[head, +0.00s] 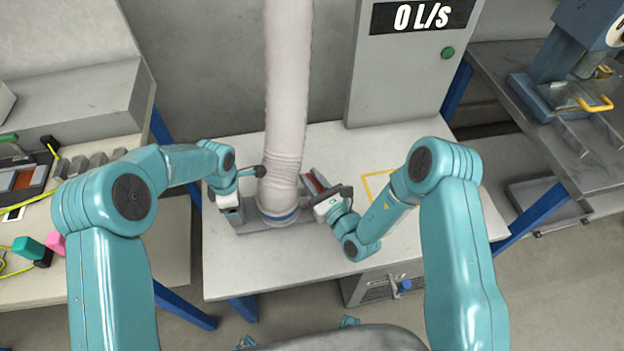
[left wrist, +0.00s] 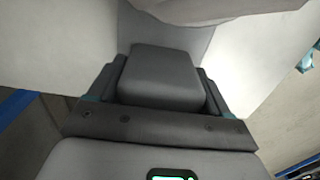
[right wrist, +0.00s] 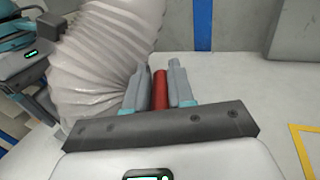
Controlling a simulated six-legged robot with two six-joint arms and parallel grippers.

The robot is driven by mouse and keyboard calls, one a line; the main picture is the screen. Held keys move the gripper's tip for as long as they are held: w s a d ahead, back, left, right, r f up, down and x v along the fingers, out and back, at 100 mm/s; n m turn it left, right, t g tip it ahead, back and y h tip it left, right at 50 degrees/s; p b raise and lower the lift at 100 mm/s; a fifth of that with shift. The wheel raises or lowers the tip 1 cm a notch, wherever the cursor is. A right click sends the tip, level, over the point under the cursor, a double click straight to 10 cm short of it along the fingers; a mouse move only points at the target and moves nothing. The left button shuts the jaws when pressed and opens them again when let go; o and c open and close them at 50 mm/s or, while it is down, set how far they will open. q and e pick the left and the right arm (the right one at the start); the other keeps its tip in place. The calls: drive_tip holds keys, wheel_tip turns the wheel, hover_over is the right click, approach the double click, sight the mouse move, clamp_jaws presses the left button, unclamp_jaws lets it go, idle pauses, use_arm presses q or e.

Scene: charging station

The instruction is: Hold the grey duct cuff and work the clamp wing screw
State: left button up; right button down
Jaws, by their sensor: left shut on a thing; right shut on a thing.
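The pale ribbed duct (head: 286,100) hangs down to the bench, with a blue band (head: 280,216) around its lower end. My left gripper (head: 236,216) is at the duct's left foot. In the left wrist view its fingers are shut on a dark grey block (left wrist: 160,78), which I take as the grip of the grey cuff. My right gripper (head: 314,190) is right of the duct. In the right wrist view its fingers are shut on an upright red piece (right wrist: 160,90), which I take as the clamp wing screw. The screw's thread and the clamp are hidden.
The white bench (head: 300,270) is clear in front, with a yellow outlined square (head: 378,184) at right. A grey cabinet (head: 405,70) with a "0 L/s" display (head: 422,16) and green button stands behind. Side benches hold a blue press (head: 570,60) and cables.

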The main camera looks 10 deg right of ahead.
drive_tip(key=shift+m+h, duration=0.3)
drive_tip(key=shift+h, duration=0.1)
drive_tip(key=c, duration=1)
unclamp_jaws()
drive_tip(key=shift+c, duration=0.2)
drive_tip(key=v, duration=1.2)
drive_tip(key=shift+f, duration=0.15)
